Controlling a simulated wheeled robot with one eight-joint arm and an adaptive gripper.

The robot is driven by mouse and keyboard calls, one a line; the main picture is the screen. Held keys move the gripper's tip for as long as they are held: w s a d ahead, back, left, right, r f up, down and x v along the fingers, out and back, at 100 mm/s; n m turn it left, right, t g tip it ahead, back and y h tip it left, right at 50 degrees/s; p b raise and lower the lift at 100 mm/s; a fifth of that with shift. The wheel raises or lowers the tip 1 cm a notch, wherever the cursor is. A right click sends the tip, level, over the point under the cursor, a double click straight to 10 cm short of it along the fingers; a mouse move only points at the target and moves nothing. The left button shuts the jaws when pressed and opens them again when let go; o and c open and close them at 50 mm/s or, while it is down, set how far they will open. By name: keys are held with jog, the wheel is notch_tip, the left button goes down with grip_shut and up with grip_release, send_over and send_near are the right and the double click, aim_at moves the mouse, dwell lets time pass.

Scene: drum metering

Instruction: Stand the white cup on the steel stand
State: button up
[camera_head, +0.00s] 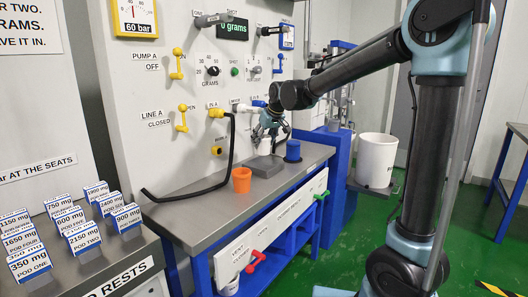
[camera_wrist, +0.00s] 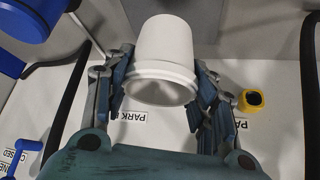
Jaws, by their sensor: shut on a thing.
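The white cup (camera_head: 264,146) is between the fingers of my gripper (camera_head: 269,130), over the back of the grey bench. In the wrist view the white cup (camera_wrist: 165,45) fills the space between both fingers of my gripper (camera_wrist: 163,75), which is shut on it. The steel stand (camera_head: 265,166) is a low grey block on the bench, directly below the cup in the head view. I cannot tell whether the cup's base touches it.
A blue cup (camera_head: 293,151) stands just right of the stand. An orange cup (camera_head: 241,180) stands on the bench, front left. A black hose (camera_head: 229,157) hangs from the wall panel and lies along the bench. A white bin (camera_head: 375,160) is at right.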

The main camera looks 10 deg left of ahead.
aim_at(264, 148)
jog(key=shift+f, duration=2.05)
jog(key=o, duration=1)
jog(key=shift+f, duration=0.1)
jog(key=shift+o, duration=0.2)
jog(key=v, duration=1.2)
